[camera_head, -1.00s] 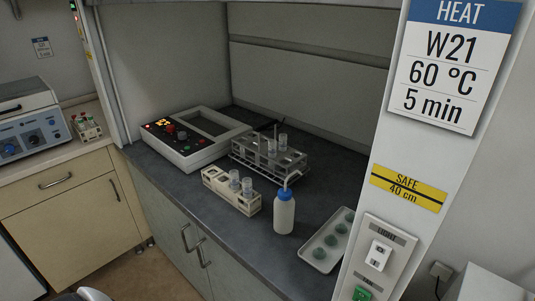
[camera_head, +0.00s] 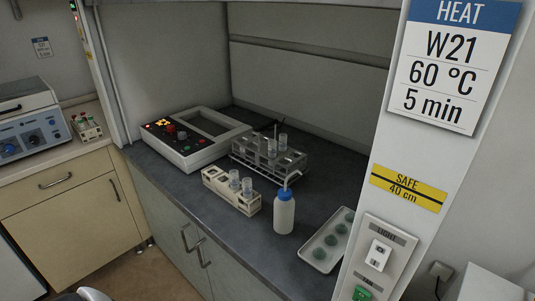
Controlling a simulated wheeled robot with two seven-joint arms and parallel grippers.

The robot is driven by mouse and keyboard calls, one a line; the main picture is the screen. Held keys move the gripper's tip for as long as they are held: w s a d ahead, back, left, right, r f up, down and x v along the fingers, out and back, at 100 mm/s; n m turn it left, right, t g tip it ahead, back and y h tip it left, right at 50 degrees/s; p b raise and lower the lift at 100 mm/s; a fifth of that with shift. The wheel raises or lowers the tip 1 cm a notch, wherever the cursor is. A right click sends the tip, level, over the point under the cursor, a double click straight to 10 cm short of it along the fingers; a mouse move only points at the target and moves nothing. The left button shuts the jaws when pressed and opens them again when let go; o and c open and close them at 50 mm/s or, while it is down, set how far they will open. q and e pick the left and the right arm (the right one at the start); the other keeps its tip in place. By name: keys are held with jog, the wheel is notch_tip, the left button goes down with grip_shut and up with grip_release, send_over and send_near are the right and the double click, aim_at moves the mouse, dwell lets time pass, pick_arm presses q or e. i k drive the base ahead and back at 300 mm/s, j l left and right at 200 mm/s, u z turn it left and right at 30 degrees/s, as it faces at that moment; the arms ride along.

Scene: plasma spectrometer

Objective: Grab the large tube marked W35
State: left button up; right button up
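Several clear tubes stand upright in racks, and their labels are too small to read, so I cannot tell which one is marked W35. Two tubes, one of them a tube (camera_head: 247,187), stand in the white rack (camera_head: 217,182) near the front of the hood counter. Tubes, among them a tube (camera_head: 283,141), stand in the metal rack (camera_head: 296,163) behind it. A small rack (camera_head: 87,127) with tubes is on the left counter.
A control box (camera_head: 193,151) with red and black knobs stands left of the racks. A blue-capped wash bottle (camera_head: 284,213) and a tray (camera_head: 318,254) with green round items are to the right. The hood's right post (camera_head: 395,180) borders the counter.

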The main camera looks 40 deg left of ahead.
aim_at(272, 143)
jog(key=j, duration=0.65)
jog(key=i+j+u, duration=0.1)
jog(key=j, duration=0.5)
